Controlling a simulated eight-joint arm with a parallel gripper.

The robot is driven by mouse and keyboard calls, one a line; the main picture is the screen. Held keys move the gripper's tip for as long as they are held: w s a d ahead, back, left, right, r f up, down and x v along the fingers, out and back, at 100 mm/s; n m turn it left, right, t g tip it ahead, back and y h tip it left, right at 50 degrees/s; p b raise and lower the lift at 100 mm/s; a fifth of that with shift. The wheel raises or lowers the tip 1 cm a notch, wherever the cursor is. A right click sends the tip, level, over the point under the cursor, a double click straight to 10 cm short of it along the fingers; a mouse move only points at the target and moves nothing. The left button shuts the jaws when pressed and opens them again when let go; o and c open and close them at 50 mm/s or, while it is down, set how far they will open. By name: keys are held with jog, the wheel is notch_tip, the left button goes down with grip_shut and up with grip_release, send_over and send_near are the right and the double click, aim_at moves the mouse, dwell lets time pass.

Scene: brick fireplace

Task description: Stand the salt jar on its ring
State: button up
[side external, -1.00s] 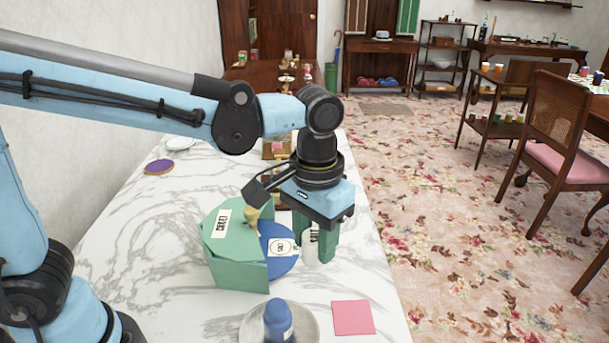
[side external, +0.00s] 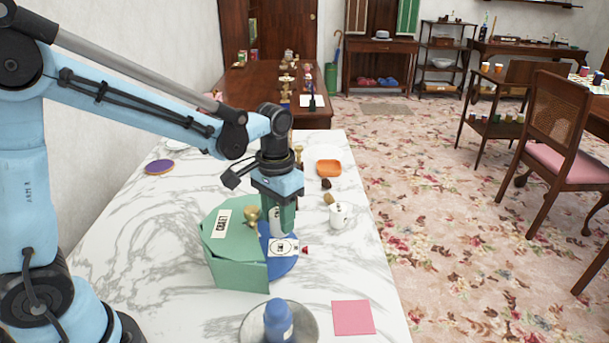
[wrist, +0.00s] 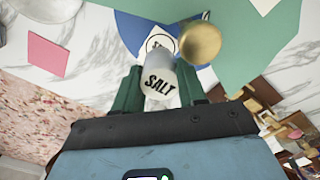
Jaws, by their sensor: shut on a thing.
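The white salt jar (wrist: 160,84), with black SALT lettering, is between the green fingers of my gripper (wrist: 158,92) in the wrist view. My gripper (side external: 281,218) is shut on the jar, which shows partly in the side view (side external: 275,219). The jar is over the blue patch (side external: 279,265), just behind the white card with a printed ring (side external: 283,247). The ring also shows beyond the jar in the wrist view (wrist: 158,44), partly covered by it. I cannot tell whether the jar's base touches the surface.
A green box (side external: 232,248) with a brass knob (side external: 251,214) stands close at left. A white mug (side external: 340,215) stands at right, with an orange dish (side external: 329,168) behind. A blue bottle (side external: 278,322) on a round plate (side external: 308,325) and a pink square (side external: 352,317) are in front.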

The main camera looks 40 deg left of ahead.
aim_at(279, 229)
jog(key=shift+f, duration=2)
jog(key=shift+f, duration=0.35)
jog(key=shift+f, duration=0.1)
jog(key=o, duration=1.2)
jog(key=shift+c, duration=0.2)
